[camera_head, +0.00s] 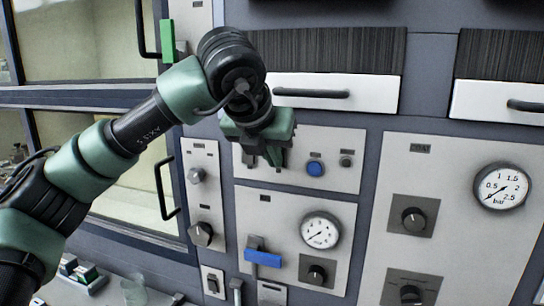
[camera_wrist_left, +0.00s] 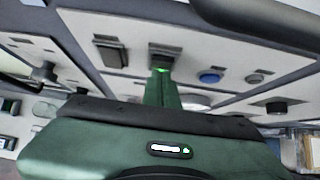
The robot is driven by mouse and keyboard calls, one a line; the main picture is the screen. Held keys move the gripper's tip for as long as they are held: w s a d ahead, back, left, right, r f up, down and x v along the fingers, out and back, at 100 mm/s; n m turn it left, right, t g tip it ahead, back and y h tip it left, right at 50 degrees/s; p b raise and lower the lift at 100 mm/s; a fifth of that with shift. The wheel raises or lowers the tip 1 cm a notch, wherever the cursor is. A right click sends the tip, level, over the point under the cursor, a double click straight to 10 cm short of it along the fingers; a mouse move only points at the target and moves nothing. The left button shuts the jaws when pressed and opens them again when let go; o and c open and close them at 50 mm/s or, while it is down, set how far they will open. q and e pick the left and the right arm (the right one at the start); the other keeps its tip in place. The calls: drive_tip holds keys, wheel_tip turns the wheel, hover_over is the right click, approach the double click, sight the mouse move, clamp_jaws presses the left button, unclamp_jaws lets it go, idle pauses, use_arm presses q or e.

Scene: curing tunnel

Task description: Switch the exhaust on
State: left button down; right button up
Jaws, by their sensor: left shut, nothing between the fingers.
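My left gripper (camera_head: 275,158) is shut and empty, in front of the upper grey control panel (camera_head: 335,140). In the left wrist view its green fingertips (camera_wrist_left: 161,76) are at the lower edge of a dark rocker switch (camera_wrist_left: 163,58). A bright green spot shows there; I cannot tell whether they touch. A second dark rocker (camera_wrist_left: 110,50) is left of it. In the head view the gripper hides most of this area. Labels are too small to read, so I cannot tell which control is the exhaust's.
Below are a gauge (camera_head: 320,231), a blue lever handle (camera_head: 263,258) and a black knob (camera_head: 317,274). A drawer handle (camera_head: 311,93) sticks out above. Glazed doors with black handles (camera_head: 164,188) are at left.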

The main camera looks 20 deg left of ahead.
use_arm(q)
drive_tip(key=shift+r+p, duration=0.45)
drive_tip(key=shift+r, duration=0.45)
use_arm(e)
drive_tip(key=shift+s+d+r, duration=0.15)
drive_tip(key=shift+s+r, duration=0.05)
drive_tip(key=shift+r, duration=0.15)
use_arm(q)
drive_tip(key=shift+s+a+f, duration=0.1)
use_arm(e)
drive_tip(key=shift+f, duration=0.1)
